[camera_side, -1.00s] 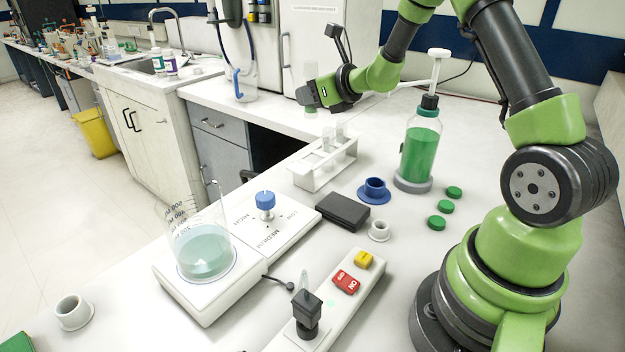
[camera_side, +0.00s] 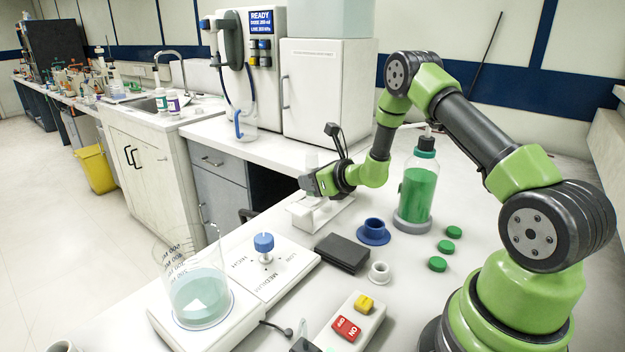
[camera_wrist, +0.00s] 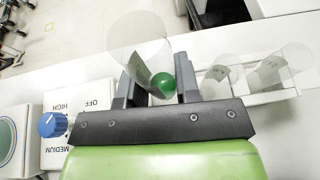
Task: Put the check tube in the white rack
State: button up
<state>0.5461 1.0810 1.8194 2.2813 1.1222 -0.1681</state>
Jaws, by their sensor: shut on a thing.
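My gripper (camera_side: 306,186) is low at the left end of the white rack (camera_side: 303,222) and covers part of it. In the wrist view, my gripper (camera_wrist: 158,90) is shut on a clear tube (camera_wrist: 140,42), which I take as the check tube, with something round and green inside. The wrist view shows the white rack (camera_wrist: 262,97) to the right of the fingers, with two clear tubes standing in it, one nearer (camera_wrist: 222,78) and one farther (camera_wrist: 272,75). Whether the held tube's lower end is in a rack hole is hidden.
A green bottle (camera_side: 416,190) and a blue holder (camera_side: 374,230) stand right of the rack. A black box (camera_side: 342,253) lies in front, near a stirrer with a blue knob (camera_side: 264,243) and a beaker (camera_side: 200,298). Green caps (camera_side: 445,246) lie at the right.

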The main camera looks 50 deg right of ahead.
jog(key=shift+f, duration=0.55)
jog(key=o, duration=0.9)
